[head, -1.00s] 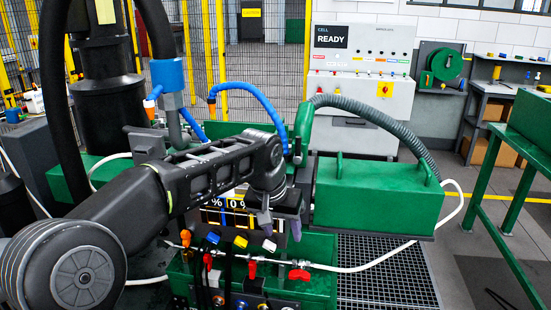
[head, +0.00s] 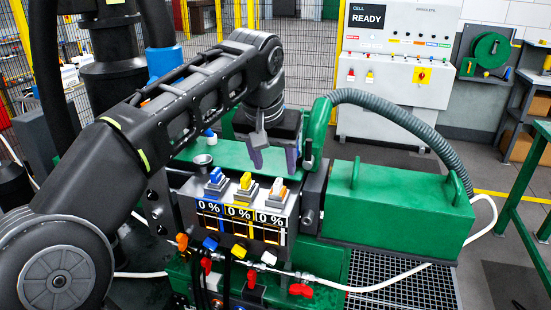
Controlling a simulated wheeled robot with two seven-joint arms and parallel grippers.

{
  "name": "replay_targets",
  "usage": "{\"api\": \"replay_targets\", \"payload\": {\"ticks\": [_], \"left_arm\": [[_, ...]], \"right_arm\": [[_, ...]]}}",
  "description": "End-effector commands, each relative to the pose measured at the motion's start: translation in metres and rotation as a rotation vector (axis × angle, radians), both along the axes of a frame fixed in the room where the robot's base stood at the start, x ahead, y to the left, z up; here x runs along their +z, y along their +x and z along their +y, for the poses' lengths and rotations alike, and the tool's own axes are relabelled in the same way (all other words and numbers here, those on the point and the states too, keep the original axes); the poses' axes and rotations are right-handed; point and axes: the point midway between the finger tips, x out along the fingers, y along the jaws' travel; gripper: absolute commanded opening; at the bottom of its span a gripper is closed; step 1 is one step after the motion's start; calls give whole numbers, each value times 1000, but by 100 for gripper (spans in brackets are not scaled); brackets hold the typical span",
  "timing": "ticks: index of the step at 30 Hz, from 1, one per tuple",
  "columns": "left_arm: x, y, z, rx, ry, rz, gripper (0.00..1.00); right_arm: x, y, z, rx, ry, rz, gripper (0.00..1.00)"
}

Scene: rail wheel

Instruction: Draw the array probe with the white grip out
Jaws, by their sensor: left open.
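The array probe with the white grip (head: 279,187) stands in the right-hand slot of a grey holder (head: 291,212). The probe with the yellow grip (head: 245,182) stands in the middle slot, and the probe with the blue grip (head: 215,177) in the left slot. Each slot has a display below it reading 0 %. My left gripper (head: 274,162) is open and empty, pointing down. In the picture its fingertips show just above and behind the white grip, apart from it. My right gripper is out of view.
A green box with handles (head: 400,208) and a grey ribbed hose (head: 400,125) are right of the holder. Coloured valves, such as a red one (head: 301,290), and a white hose (head: 340,287) lie below it. A panel (head: 400,50) reading READY stands behind.

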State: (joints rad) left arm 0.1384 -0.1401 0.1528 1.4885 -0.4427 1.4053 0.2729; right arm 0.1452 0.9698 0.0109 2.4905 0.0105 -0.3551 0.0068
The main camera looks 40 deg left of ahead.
Motion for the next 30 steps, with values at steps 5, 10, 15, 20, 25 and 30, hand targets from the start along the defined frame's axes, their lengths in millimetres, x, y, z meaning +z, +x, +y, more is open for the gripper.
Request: {"api": "replay_targets", "payload": {"ticks": [5,10,15,20,25,30], "left_arm": [[-14,5,2,0,0,3,53],[-37,14,5,0,-1,5,53],[-58,23,8,0,0,3,53],[-69,27,10,0,0,1,53],[-71,28,10,0,0,1,53],[-71,28,10,0,0,0,49]], "right_arm": [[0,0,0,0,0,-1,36],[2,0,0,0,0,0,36],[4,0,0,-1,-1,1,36],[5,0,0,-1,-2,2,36],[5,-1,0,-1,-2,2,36],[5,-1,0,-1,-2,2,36]]}}
